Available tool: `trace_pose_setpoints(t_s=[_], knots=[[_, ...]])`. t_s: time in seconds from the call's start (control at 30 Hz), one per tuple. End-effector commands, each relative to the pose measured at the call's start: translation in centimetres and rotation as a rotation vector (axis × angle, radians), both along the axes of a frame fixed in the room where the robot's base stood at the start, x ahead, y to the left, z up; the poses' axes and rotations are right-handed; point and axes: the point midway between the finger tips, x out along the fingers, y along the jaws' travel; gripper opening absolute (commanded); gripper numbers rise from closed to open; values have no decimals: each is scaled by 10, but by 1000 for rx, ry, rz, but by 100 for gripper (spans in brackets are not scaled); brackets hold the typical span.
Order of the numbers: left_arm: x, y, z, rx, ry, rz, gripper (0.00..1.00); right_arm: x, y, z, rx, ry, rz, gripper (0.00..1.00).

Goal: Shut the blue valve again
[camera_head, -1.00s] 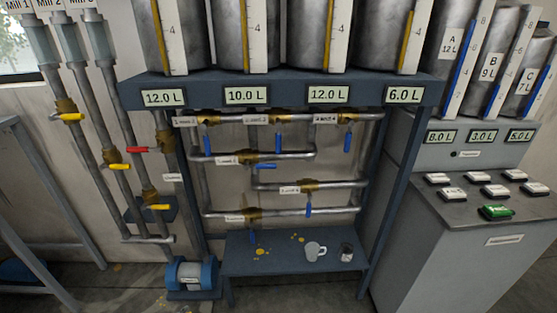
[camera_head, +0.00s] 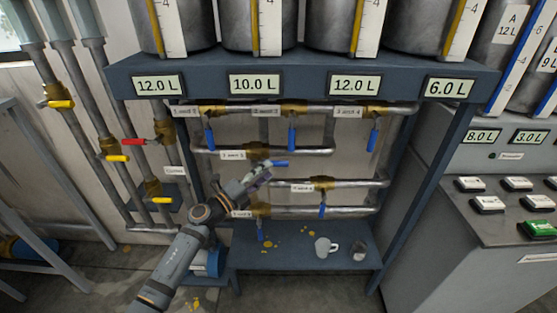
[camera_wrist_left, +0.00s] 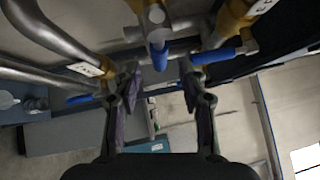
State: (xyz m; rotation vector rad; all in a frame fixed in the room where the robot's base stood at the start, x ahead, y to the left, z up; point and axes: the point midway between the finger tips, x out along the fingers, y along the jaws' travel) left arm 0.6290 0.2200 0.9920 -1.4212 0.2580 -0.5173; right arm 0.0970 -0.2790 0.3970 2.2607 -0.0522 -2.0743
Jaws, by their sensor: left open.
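Several brass valves with blue lever handles sit on the pipe rack. Three blue handles (camera_head: 209,139) (camera_head: 292,139) (camera_head: 373,134) hang down from the top pipe. One blue handle (camera_head: 281,163) lies sideways, roughly along the second pipe. Two lower handles (camera_head: 322,211) (camera_head: 262,231) hang down. My left gripper (camera_head: 265,171) is at the sideways handle and hides part of its valve. In the left wrist view my left gripper (camera_wrist_left: 160,76) is open, with a blue handle (camera_wrist_left: 160,56) just ahead of the gap between its fingertips. I cannot tell whether they touch. My right gripper is not in view.
A blue-grey shelf (camera_head: 290,258) below holds a white mug (camera_head: 325,247), a small glass (camera_head: 358,250) and yellow spots. Yellow and red levers (camera_head: 133,142) are on the left pipes. A grey console (camera_head: 470,225) with buttons stands right. Displays (camera_head: 255,84) line the beam above.

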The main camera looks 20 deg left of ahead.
Motion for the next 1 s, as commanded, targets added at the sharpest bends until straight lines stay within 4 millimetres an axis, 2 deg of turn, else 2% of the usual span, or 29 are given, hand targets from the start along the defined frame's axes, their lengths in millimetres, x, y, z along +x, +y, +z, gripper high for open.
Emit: trace_pose_setpoints(t_s=[0.03, 0.1, 0.3, 0.63, 0.93, 1.0], knots=[[10, -7, 6, -6, -1, -1, 42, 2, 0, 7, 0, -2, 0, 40], [23, -13, 7, -5, -1, 0, 42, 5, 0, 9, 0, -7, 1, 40], [46, -26, 7, -2, 1, 0, 42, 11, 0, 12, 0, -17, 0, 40], [50, -29, 7, -1, 2, -1, 42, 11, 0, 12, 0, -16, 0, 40], [50, -29, 7, -1, 2, -1, 3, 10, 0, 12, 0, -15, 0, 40], [50, -29, 7, -1, 2, -1, 0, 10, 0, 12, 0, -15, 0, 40]])
